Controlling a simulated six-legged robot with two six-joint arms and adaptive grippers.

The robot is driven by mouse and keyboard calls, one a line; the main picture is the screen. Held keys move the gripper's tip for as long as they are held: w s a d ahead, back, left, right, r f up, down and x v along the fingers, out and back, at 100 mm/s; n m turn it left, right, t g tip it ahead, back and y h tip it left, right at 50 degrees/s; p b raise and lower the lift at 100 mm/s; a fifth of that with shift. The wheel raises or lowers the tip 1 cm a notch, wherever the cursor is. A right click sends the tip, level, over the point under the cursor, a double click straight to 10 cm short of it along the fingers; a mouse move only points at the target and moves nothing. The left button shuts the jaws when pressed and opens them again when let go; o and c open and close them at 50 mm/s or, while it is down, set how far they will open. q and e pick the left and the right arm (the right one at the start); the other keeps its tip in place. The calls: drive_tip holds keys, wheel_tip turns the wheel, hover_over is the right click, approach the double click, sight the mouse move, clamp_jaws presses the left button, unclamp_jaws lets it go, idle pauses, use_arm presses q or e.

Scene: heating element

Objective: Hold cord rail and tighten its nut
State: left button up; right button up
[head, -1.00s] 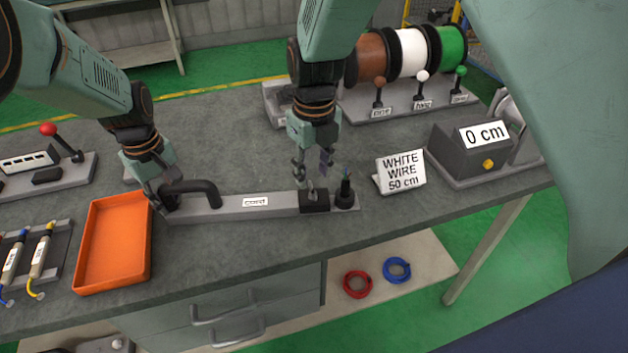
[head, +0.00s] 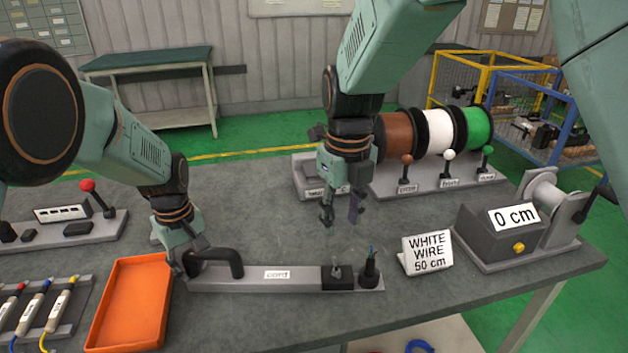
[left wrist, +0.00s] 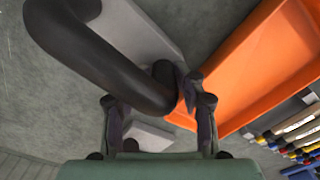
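The cord rail (head: 300,281) is a long grey bar labelled "cord" near the table's front. Its black handle (head: 222,258) is at the left end. A black block (head: 336,284) at its right end carries a small grey nut (head: 337,270). A black cord end with thin wires (head: 370,270) stands upright beside the block. My left gripper (head: 185,265) is at the handle's left end; in the left wrist view its fingers (left wrist: 155,105) lie on both sides of the handle (left wrist: 100,60). My right gripper (head: 341,213) is open and empty, above and behind the block.
An orange tray (head: 132,305) lies left of the rail. A "WHITE WIRE 50 cm" sign (head: 427,254) and a "0 cm" measuring box (head: 505,235) stand to the right. Wire spools (head: 435,140) stand behind. The table between rail and spools is clear.

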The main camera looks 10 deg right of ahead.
use_arm(q)
drive_tip(key=o, duration=0.3)
drive_tip(key=shift+s+f, duration=0.2)
drive_tip(key=shift+f, duration=0.6)
drive_tip(key=shift+o, duration=1.1)
drive_tip(key=shift+w, duration=0.15)
drive_tip(key=shift+r, duration=0.1)
use_arm(e)
drive_tip(key=shift+w+f, duration=0.2)
drive_tip(key=shift+w, duration=0.15)
use_arm(q)
drive_tip(key=shift+r, duration=0.2)
use_arm(e)
drive_tip(key=shift+s+r, duration=0.1)
drive_tip(key=shift+s, duration=0.05)
